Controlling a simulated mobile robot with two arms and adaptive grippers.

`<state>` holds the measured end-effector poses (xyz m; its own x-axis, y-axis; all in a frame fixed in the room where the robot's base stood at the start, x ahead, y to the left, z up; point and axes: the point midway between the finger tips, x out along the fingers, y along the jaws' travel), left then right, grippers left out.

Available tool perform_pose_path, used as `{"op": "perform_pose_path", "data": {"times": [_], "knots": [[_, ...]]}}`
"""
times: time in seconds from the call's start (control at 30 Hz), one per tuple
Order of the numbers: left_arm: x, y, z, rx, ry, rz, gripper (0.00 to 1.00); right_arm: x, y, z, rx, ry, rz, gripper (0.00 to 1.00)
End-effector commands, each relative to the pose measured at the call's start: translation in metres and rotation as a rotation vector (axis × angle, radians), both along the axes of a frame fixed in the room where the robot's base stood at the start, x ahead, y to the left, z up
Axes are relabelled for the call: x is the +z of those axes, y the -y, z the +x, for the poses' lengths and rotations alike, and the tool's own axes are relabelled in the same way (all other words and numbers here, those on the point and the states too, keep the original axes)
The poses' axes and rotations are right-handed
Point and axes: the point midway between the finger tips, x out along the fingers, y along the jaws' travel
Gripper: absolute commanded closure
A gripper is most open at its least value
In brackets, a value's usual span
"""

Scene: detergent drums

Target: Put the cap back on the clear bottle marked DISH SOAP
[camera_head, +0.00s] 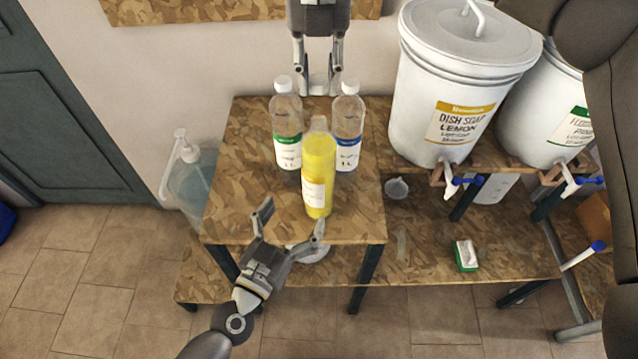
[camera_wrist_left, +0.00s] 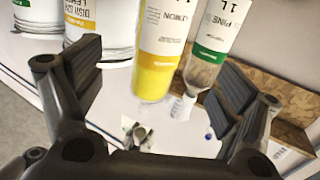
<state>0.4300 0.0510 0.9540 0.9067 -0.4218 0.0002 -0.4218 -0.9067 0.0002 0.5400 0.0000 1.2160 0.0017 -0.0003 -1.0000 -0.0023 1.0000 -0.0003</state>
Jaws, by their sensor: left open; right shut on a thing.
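A clear bottle filled with yellow liquid (camera_head: 319,160) stands upright on the wooden table; its clear neck shows no white cap. It shows in the left wrist view (camera_wrist_left: 155,65) with LEMON on its label. My left gripper (camera_head: 293,215) is open and empty, in front of this bottle and apart from it; its fingers also show in the left wrist view (camera_wrist_left: 157,80). My right gripper (camera_head: 318,88) is at the back, above and behind the bottles. It is shut on a small pale thing that looks like the cap; its fingers partly hide it.
Two capped clear bottles, green-labelled (camera_head: 287,135) and blue-labelled (camera_head: 348,130), stand just behind the yellow one. White drums (camera_head: 455,85) stand at the right, one marked DISH SOAP LEMON. A small clear cup (camera_head: 396,188) and a green-and-white box (camera_head: 465,255) lie lower. The table's left front is clear.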

Motion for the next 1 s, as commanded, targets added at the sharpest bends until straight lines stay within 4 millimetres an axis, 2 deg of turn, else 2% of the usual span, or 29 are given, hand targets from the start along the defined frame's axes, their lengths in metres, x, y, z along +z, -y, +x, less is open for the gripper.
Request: {"op": "perform_pose_path", "data": {"times": [0.23, 0.7, 1.0], "knots": [[0.000, 0.008, 0.018, 0.003, 0.001, -0.002, 0.10, 0.000, 0.000, 0.000, -0.001, 0.000, 0.000, 0.81], [0.001, 0.043, 0.094, 0.001, 0.001, -0.003, 0.10, 0.000, 0.000, 0.000, -0.002, 0.000, 0.000, 0.81], [0.000, 0.050, 0.109, 0.000, -0.001, 0.000, 0.10, 0.000, 0.000, 0.000, -0.001, 0.000, 0.000, 0.81]]}}
